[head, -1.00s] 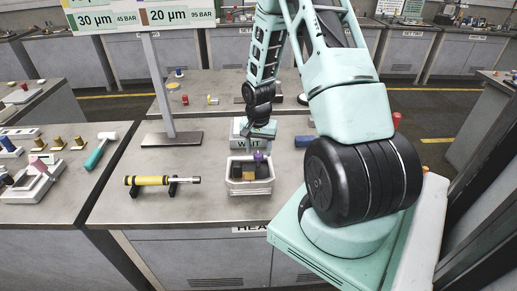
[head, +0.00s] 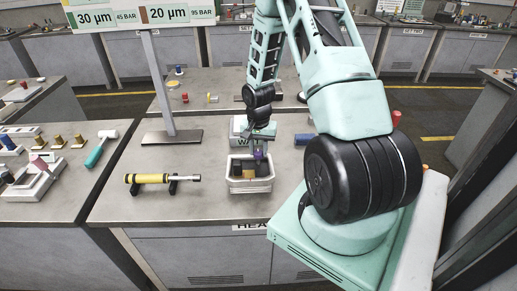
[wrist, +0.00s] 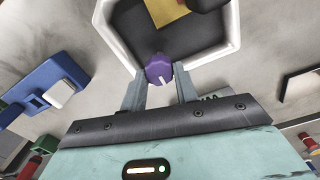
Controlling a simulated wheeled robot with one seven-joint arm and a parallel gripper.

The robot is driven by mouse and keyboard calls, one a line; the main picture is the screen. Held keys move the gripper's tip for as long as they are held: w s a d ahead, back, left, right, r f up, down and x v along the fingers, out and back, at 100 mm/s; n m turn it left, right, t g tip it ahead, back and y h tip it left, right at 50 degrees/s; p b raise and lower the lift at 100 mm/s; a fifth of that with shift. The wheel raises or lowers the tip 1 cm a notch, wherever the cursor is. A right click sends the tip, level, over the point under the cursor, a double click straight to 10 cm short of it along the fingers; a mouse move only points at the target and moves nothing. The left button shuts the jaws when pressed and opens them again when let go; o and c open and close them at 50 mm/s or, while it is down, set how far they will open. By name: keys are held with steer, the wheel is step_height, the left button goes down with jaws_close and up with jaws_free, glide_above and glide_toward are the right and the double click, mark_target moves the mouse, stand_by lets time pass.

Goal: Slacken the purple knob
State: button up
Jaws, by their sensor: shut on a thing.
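The purple knob (wrist: 159,68) sits between the fingertips of my gripper (wrist: 159,82) in the wrist view, with a light line on its face. The fingers are shut on it from both sides. In the head view the purple knob (head: 259,154) is small and partly covered by my gripper (head: 260,146), which points down at the back edge of a white bin (head: 250,187). What the knob is mounted on is hidden.
The white bin's rim (wrist: 236,30) surrounds a dark inside with a yellow piece (wrist: 167,10). A yellow-and-black cylinder (head: 150,179) lies on supports to the left. A blue part (wrist: 42,90) lies on the bench. Bench right of the bin is clear.

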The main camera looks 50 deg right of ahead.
mark_target(257, 151)
steer(key=n, duration=0.6)
steer(key=shift+w+a, duration=0.1)
steer(key=n+p, duration=0.1)
steer(key=n, duration=0.4)
steer(key=shift+n, duration=0.4)
stand_by(0.4)
steer(key=o, duration=1)
steer(key=shift+r, duration=0.1)
step_height(257, 151, up, 17)
steer(key=shift+a+r+b, duration=0.1)
steer(key=shift+r+b, duration=0.05)
steer(key=shift+b, duration=1)
